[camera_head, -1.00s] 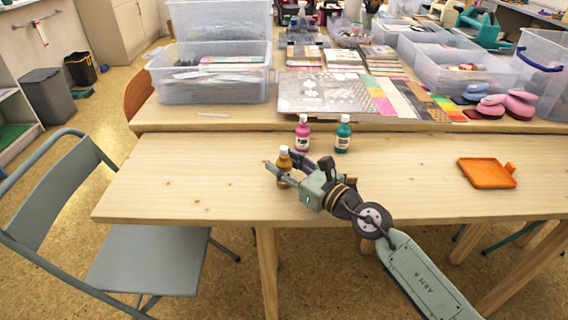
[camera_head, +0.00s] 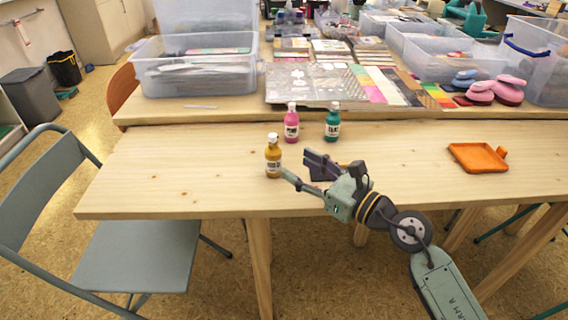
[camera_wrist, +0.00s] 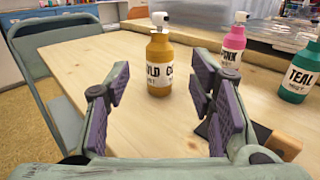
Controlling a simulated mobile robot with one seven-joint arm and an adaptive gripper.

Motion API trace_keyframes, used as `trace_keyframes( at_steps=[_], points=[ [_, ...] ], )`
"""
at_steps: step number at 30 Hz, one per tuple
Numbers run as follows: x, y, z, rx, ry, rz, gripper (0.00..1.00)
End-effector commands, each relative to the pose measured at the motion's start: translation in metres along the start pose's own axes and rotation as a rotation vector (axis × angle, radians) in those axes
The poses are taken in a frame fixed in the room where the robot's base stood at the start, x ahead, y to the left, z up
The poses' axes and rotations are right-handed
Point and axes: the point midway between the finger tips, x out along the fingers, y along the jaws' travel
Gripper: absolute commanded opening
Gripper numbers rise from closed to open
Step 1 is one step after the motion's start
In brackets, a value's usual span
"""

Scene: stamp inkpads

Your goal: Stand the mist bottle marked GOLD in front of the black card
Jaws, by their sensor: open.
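The gold mist bottle (camera_head: 273,160) stands upright near the middle of the front table. Its label, partly readable as GOLD, faces the wrist view (camera_wrist: 159,68). My gripper (camera_head: 297,165) is open and empty, to the right of the bottle, with its fingers pointing at it. In the wrist view the bottle stands beyond the fingertips, framed between them. A dark flat piece (camera_wrist: 262,131) with a wooden block (camera_wrist: 285,146) lies beside my right finger in the wrist view. It may be the black card, but the finger covers much of it.
A pink bottle (camera_head: 291,127) and a teal bottle (camera_head: 332,123) stand upright behind the gold one. An orange tray (camera_head: 478,157) lies at the right. The table's left part is clear. A raised back table holds bins and a patterned sheet (camera_head: 312,84).

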Motion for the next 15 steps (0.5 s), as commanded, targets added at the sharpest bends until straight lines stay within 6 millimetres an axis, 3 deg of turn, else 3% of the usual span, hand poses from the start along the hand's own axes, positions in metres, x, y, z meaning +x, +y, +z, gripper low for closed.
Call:
trace_keyframes(
  at_steps=[6,15],
  points=[
    [-0.028,0.0,-0.001,-0.001,-0.001,-0.002,0.5],
    [-0.033,0.0,0.001,-0.001,-0.001,0.001,0.5]
  ],
)
